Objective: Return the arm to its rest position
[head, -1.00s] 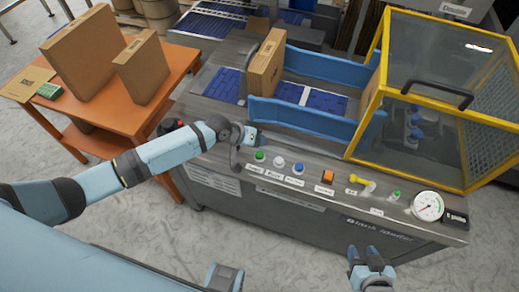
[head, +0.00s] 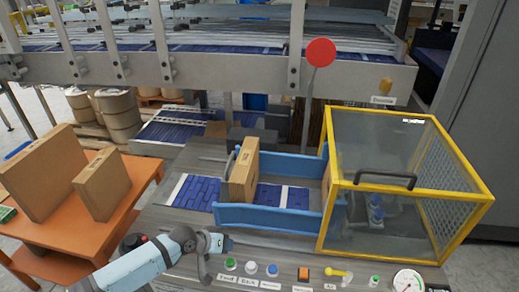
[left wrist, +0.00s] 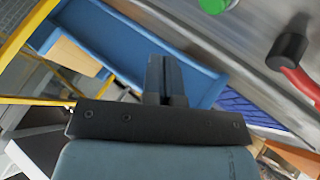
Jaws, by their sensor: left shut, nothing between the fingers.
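My left gripper (head: 226,243) is shut and empty. It is above the front panel of the machine, just behind the green button (head: 231,264) and in front of the blue guide rail (head: 265,218). My left arm reaches in from the lower left. In the left wrist view the two dark fingers (left wrist: 165,77) are together, with a blue rail behind them. My right gripper is not in view.
A brown carton (head: 243,175) stands between the blue rails. A yellow-framed guard (head: 408,262) covers the right side. An orange table (head: 70,235) with two cartons is at left. A red disc on a pole (head: 321,52) rises behind, before an overhead conveyor (head: 215,70).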

